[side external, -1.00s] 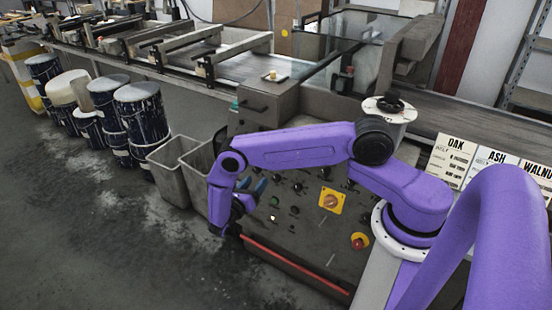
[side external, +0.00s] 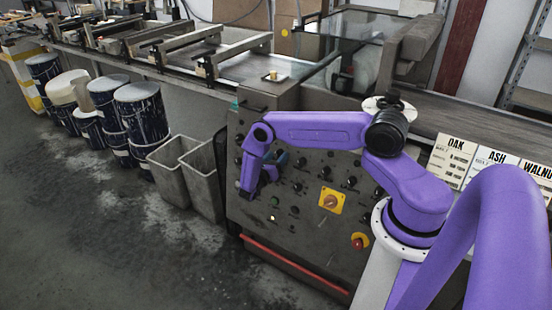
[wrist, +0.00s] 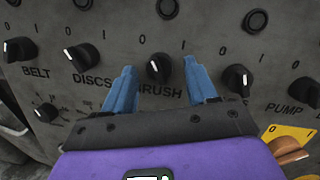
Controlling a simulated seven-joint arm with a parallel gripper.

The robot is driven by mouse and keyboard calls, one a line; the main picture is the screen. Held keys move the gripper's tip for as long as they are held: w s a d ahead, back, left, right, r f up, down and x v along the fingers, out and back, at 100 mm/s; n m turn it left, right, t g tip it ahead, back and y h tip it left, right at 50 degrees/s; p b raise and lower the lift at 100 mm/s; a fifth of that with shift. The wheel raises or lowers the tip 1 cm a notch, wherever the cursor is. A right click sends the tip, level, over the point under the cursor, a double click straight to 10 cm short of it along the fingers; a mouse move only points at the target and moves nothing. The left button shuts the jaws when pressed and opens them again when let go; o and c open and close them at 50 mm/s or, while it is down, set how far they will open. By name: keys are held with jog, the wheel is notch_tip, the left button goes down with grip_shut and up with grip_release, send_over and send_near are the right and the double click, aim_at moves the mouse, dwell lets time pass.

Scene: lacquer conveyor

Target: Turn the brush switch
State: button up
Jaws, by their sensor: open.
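The brush switch (wrist: 159,67) is a black rotary knob with a white mark at its upper left, on a grey control panel (wrist: 225,25). The word BRUSH below it is partly hidden by a finger. My gripper (wrist: 159,70) is open, with one blue finger on each side of the knob in the wrist view. I cannot tell how far the fingertips are from the panel, and no contact shows. In the side view my gripper (side external: 276,164) is in front of the panel's upper left part, and my arm hides some knobs there.
The discs knob (wrist: 83,56) and belt knob (wrist: 20,49) are to the left; another knob (wrist: 236,80) is to the right. A yellow-plated switch (side external: 331,200) and red button (side external: 360,241) are lower on the panel. Grey bins (side external: 190,170) stand left of it.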

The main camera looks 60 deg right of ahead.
jog(key=shift+d, duration=0.15)
jog(key=shift+c, duration=0.3)
jog(key=c, duration=1)
jog(key=shift+m, duration=0.5)
jog(key=m+g, duration=0.1)
jog(key=m, duration=0.2)
jog(key=m+g, duration=0.1)
jog(key=m, duration=0.2)
jog(key=shift+w+m+h, duration=0.2)
jog(key=shift+m+h, duration=0.1)
jog(key=m+g, duration=0.1)
jog(key=m, duration=0.5)
jog(key=shift+w+g, duration=0.15)
jog(key=shift+g, duration=0.25)
jog(key=shift+m, duration=0.4)
